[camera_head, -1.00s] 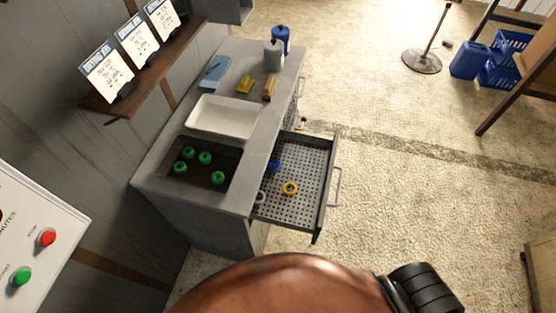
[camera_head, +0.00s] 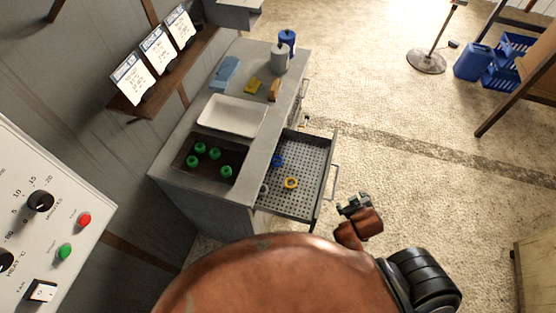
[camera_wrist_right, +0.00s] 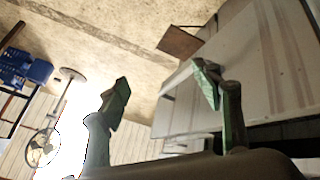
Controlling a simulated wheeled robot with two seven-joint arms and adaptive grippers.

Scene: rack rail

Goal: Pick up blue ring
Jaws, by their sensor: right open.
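The blue ring (camera_head: 277,161) lies in the open perforated drawer (camera_head: 305,190), near its inner side by the cabinet top. A yellow ring (camera_head: 291,183) and a grey ring (camera_head: 264,188) lie in the same drawer, nearer to me. My right gripper (camera_head: 354,203) is to the right of the drawer's near front corner, apart from the drawer and rings. In the right wrist view my right gripper (camera_wrist_right: 163,92) has its two fingers spread wide with nothing between them. My left gripper is not in view.
A control panel (camera_head: 45,210) stands at the left. The floor right of the drawer is clear.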

